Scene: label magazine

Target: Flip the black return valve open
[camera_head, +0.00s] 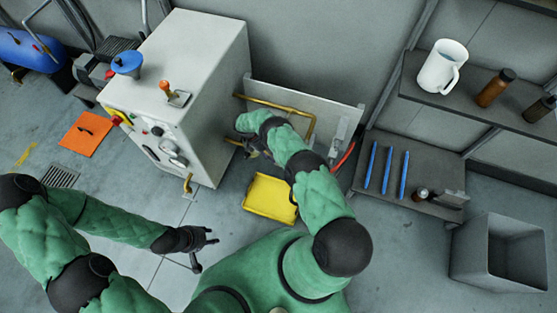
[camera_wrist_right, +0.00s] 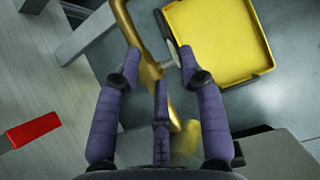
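My right gripper (camera_head: 257,147) is at the brass pipework beside the white cabinet, and its hand hides the fittings there. In the right wrist view the fingers of my right gripper (camera_wrist_right: 160,62) are spread, with the brass pipe (camera_wrist_right: 148,65) and a short metal stem between or beneath them. A narrow dark lever (camera_wrist_right: 166,28), probably the black return valve's handle, lies just beyond the fingertips, along the yellow tray's edge. I cannot tell whether a finger touches it. My left gripper (camera_head: 205,243) is open and empty above the floor.
A yellow tray (camera_head: 270,198) lies below the pipework. A red lever (camera_head: 343,157) is right of it; a red handle (camera_wrist_right: 34,131) shows in the wrist view. The white cabinet (camera_head: 190,70) stands left. Shelves (camera_head: 420,208) and a grey bin (camera_head: 470,255) are on the right.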

